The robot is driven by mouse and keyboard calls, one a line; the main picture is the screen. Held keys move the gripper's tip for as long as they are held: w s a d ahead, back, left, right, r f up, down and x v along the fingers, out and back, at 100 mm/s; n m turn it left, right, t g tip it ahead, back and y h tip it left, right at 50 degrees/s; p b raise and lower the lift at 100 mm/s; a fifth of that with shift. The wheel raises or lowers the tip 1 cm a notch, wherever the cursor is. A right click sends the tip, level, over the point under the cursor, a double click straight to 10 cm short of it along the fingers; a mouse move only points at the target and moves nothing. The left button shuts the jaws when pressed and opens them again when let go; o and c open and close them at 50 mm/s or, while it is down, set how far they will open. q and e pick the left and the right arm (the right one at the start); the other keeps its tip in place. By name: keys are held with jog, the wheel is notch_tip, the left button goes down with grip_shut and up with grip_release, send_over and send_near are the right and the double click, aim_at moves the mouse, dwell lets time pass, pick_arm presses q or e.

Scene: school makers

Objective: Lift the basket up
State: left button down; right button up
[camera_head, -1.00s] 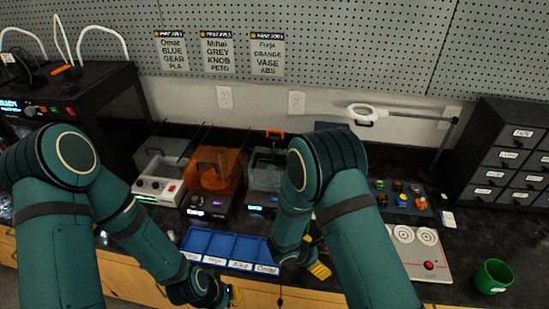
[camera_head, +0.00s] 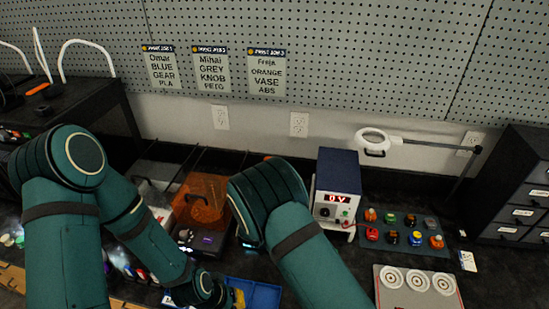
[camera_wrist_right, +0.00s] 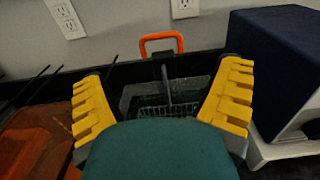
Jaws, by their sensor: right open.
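The basket (camera_wrist_right: 170,108) is a dark wire mesh basket with an upright handle (camera_wrist_right: 166,88), standing in a clear tank (camera_wrist_right: 128,100) in the right wrist view. My right gripper (camera_wrist_right: 165,72) is open, its yellow fingers on either side of the basket's handle in that view. I cannot tell whether they touch anything. In the head view my right arm hides the basket and the right gripper. My left gripper (camera_head: 236,298) is low in the head view, by the blue tray, with a yellow finger showing; whether it is open is unclear.
An orange-tinted box (camera_head: 202,200) stands left of my right arm. A blue power supply (camera_head: 338,190) stands to the right, beside a mat with coloured knobs (camera_head: 402,230). A blue tray (camera_head: 265,292) lies in front.

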pick_arm(q)
jog(key=shift+r, duration=0.2)
pick_arm(e)
jog(key=w, duration=0.3)
jog(key=w+d, duration=0.1)
jog(key=w, duration=0.3)
jog(key=w+d, duration=0.1)
jog(key=w, duration=0.2)
jog(key=shift+w+d, duration=0.1)
jog(key=shift+w, duration=0.25)
